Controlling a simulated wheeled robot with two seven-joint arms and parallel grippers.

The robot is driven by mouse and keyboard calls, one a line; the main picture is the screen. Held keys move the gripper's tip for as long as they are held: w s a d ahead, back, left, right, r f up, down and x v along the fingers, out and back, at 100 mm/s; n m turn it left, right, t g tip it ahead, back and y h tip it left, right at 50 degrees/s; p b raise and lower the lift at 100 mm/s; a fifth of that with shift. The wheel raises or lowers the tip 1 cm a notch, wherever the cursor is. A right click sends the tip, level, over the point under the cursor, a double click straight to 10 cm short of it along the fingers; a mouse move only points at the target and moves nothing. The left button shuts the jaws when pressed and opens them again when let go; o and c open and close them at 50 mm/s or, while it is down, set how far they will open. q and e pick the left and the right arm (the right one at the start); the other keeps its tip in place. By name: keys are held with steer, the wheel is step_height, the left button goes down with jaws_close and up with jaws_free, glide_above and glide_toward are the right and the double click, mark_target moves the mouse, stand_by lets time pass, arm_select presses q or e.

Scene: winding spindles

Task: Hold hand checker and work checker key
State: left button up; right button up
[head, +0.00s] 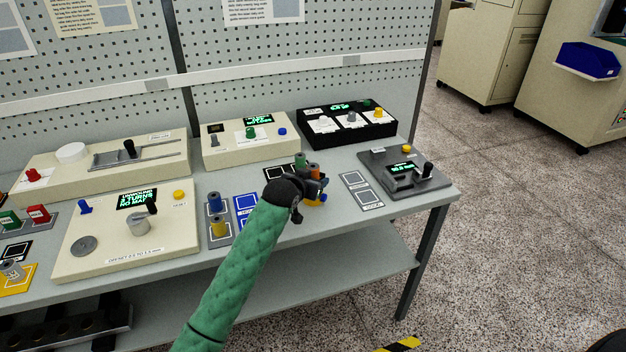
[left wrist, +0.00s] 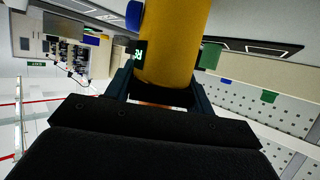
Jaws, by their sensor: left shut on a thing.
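The dark grey checker (head: 440,182) stands at the bench's right end. It has a lit green display (head: 401,167), a black key lever (head: 428,169) and a yellow knob (head: 406,149). My left gripper (head: 314,185) is over the bench, left of the checker and apart from it. It is shut on a yellow cylinder (left wrist: 172,45), which fills the middle of the left wrist view between the fingers. In the head view the hand partly hides what it holds, with colored spindles close by. My right gripper is not in view.
A black box (head: 350,135) with knobs and a cream box (head: 250,148) stand behind the hand. The pegboard (head: 300,95) closes the back.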

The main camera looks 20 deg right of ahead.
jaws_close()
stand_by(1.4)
